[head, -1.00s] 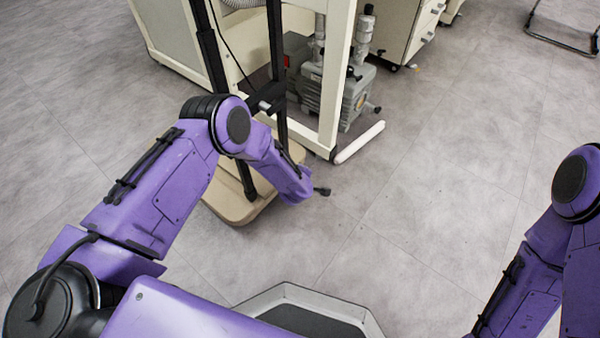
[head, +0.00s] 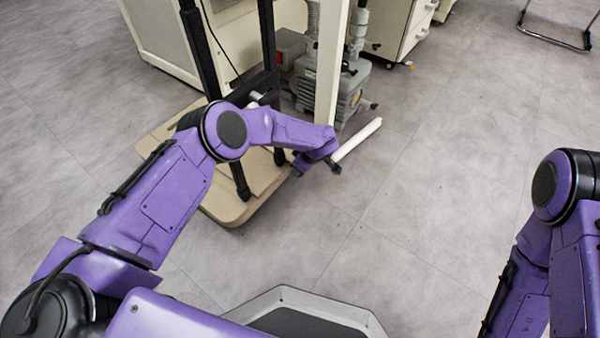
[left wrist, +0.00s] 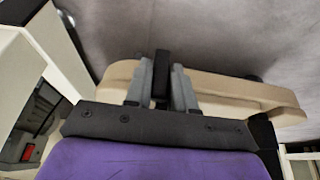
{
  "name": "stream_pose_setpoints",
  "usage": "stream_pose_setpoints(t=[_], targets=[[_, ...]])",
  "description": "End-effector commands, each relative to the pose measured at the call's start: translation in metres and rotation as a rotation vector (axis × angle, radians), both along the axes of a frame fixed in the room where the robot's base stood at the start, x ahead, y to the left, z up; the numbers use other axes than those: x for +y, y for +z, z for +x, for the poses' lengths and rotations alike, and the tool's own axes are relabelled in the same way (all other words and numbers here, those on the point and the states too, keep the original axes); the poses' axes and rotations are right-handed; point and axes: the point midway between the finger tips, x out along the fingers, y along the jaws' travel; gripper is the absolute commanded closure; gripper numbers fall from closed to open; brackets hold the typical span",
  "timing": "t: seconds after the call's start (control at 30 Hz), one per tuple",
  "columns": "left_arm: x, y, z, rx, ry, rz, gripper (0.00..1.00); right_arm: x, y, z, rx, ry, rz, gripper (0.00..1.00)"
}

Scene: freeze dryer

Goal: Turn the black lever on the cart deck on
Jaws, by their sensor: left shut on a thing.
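The beige cart deck (head: 222,210) stands low on the floor left of centre in the head view. It also shows in the left wrist view (left wrist: 240,90), behind my gripper. A black lever (left wrist: 162,65) stands between the two grey fingers of my left gripper (left wrist: 161,82). The left gripper is shut on it. In the head view my left forearm reaches over the deck, and the lever and fingertips cannot be made out there. My right arm shows at the right edge, but its gripper is out of view.
Black upright posts (head: 268,60) rise from the cart. A cream frame (head: 330,70) stands behind it, with a grey pump (head: 345,90) inside and a white foot bar (head: 358,138). A drawer cabinet (head: 405,28) is further back. The floor to the right is open.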

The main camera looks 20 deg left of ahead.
Motion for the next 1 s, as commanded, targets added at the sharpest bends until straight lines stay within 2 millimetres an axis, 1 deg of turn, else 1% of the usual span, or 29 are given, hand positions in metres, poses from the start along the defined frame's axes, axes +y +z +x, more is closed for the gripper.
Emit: stream_pose_setpoints(t=[0.03,0.1,0.53,0.57,0.6,0.87,0.97,1.0], targets=[[0.001,-0.003,-0.001,0.009,0.0,0.004,1.0,-0.002,-0.004,0.002,-0.012,0.003,-0.006,0.57],[0.001,-0.003,-0.001,0.017,0.001,0.007,1.0,-0.003,-0.005,0.005,-0.024,0.004,-0.011,0.57],[0.002,-0.002,-0.001,0.025,0.002,0.012,1.0,-0.005,-0.005,0.007,-0.035,0.005,-0.016,0.57],[0.002,-0.002,-0.001,0.025,0.002,0.012,0.66,-0.005,-0.005,0.006,-0.035,0.005,-0.016,0.57],[0.002,-0.002,-0.001,0.025,0.002,0.012,0.55,-0.005,-0.005,0.006,-0.035,0.005,-0.016,0.57],[0.0,-0.001,0.0,0.023,-0.001,0.011,0.55,-0.005,-0.005,0.006,-0.034,0.005,-0.015,0.57],[-0.002,0.007,-0.001,0.022,-0.002,0.01,0.55,-0.001,0.002,0.002,-0.011,0.001,-0.004,0.57],[-0.004,0.013,-0.001,0.022,-0.002,0.01,0.55,0.002,0.007,-0.002,0.011,-0.002,0.007,0.57]])
